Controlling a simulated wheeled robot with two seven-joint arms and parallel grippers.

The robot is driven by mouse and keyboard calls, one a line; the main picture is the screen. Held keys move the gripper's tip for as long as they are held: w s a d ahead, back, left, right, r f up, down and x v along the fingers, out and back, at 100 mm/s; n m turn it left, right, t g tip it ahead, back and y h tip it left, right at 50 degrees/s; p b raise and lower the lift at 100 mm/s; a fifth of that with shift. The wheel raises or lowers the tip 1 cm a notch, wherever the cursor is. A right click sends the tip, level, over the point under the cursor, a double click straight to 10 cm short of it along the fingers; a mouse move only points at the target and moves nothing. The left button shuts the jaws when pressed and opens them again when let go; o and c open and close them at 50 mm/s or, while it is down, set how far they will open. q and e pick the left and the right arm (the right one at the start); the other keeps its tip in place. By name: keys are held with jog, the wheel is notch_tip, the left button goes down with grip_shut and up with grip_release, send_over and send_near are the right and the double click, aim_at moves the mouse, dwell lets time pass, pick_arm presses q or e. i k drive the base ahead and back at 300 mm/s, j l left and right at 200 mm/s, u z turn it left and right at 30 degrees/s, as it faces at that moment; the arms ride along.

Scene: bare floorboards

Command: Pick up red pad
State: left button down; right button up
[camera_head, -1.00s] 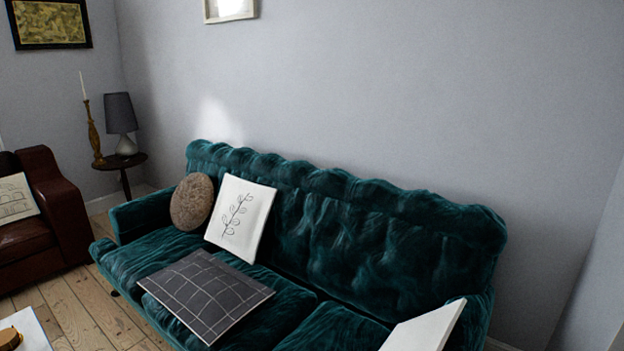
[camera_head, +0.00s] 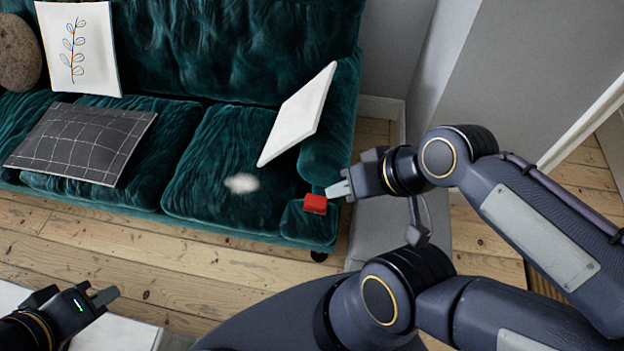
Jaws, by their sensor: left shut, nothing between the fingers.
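The red pad (camera_head: 315,204) is a small red block at the front right end of the green sofa, by the foot of its armrest. My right gripper (camera_head: 337,190) reaches in from the right, with its light grey fingers right beside the pad's upper right edge. I cannot tell whether the fingers touch it or how far apart they are. My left gripper (camera_head: 106,295) is at the lower left, far from the pad, shut and empty.
The green sofa (camera_head: 190,135) fills the upper left. On it are a dark checked cushion (camera_head: 82,142), a white cushion with a plant drawing (camera_head: 80,50), a round brown cushion (camera_head: 17,52) and a tilted white cushion (camera_head: 298,115). A white table (camera_head: 120,333) lies by my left gripper.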

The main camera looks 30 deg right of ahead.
aim_at(314, 204)
jog(key=k+j, duration=0.1)
jog(key=k, duration=0.95)
